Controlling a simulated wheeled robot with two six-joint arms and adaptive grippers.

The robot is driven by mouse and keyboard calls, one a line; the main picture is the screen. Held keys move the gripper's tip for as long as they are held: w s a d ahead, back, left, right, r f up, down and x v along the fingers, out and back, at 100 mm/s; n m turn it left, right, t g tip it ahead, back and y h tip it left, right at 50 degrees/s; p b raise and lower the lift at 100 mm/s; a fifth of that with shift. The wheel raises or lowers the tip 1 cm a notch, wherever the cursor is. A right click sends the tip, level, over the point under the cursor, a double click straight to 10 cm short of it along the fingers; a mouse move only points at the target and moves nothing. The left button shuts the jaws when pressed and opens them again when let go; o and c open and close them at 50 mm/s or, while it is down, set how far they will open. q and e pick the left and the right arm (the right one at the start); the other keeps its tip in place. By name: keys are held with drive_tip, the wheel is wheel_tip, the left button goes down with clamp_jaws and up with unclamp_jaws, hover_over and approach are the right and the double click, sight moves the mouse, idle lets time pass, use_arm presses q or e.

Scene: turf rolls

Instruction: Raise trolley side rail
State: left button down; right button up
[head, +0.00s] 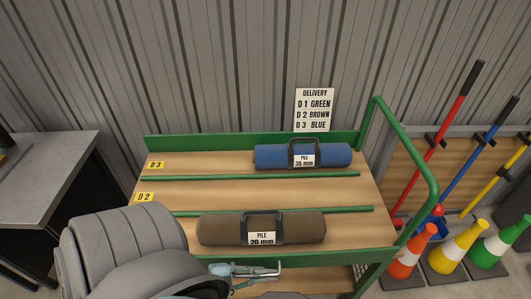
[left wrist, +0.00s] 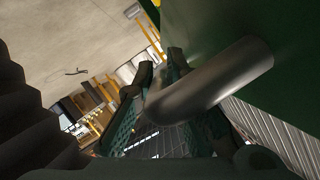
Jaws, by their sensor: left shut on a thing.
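The trolley has a wooden deck (head: 345,198) and green rails. My left gripper (head: 240,272) is at its near edge, shut on a bent silver handle (head: 268,277). In the left wrist view, the same handle (left wrist: 225,80) passes between the dark fingers (left wrist: 157,85) and joins a dark green panel (left wrist: 215,25), which looks like the near side rail. In the head view the near side rail is mostly hidden below the deck edge and behind my arm. My right gripper is not in view.
A brown roll (head: 220,229) marked 20 mm and a blue roll (head: 270,156) marked 35 mm lie on the deck. A green end hoop (head: 408,152) stands at the right. Cones (head: 459,246) and poles are beyond it. A grey table (head: 45,170) stands left.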

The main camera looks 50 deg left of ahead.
use_arm(q)
drive_tip(key=shift+w+r, duration=0.1)
idle(0.3)
drive_tip(key=c, duration=1.9)
unclamp_jaws()
drive_tip(key=v, duration=1.2)
drive_tip(key=shift+w+r, duration=0.1)
